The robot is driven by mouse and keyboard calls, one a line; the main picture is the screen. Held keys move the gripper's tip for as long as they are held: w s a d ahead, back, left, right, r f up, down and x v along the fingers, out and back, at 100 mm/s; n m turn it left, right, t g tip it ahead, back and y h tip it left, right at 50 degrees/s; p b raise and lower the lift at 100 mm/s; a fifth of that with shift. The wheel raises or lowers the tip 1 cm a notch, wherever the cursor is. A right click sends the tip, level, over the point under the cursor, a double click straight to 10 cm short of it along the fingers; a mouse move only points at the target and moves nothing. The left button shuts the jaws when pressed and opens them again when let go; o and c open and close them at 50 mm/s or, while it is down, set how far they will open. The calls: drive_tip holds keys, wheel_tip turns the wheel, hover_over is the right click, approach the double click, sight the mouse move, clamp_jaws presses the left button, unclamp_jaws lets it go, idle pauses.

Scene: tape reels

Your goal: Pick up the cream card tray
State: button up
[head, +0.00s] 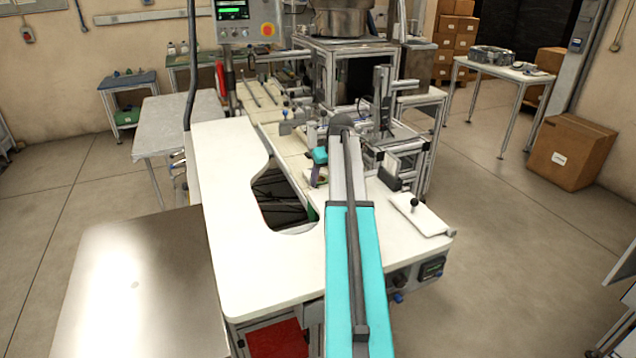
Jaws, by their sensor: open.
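My arm reaches forward over the white worktable, and its teal wrist ends at my gripper (316,180), small and partly hidden by the arm. My gripper is open and points down near the inner edge of the table, beside the cutout. A small pale piece shows close by the fingers, but I cannot tell if it is the cream card tray or whether the fingers touch it. No cream card tray can be made out with certainty; my arm covers part of the table.
The white worktable (238,235) has a curved cutout and clear room at its left. Fixtures and a metal-framed machine (335,65) stand behind my gripper. A white plate with a black knob (414,206) lies at the right. A cardboard box (570,152) stands on the floor.

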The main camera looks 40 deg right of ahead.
sight(324, 185)
drive_tip(key=shift+p+x, duration=0.35)
drive_tip(key=shift+x, duration=1.25)
drive_tip(key=shift+w, duration=0.1)
drive_tip(key=c, duration=1.3)
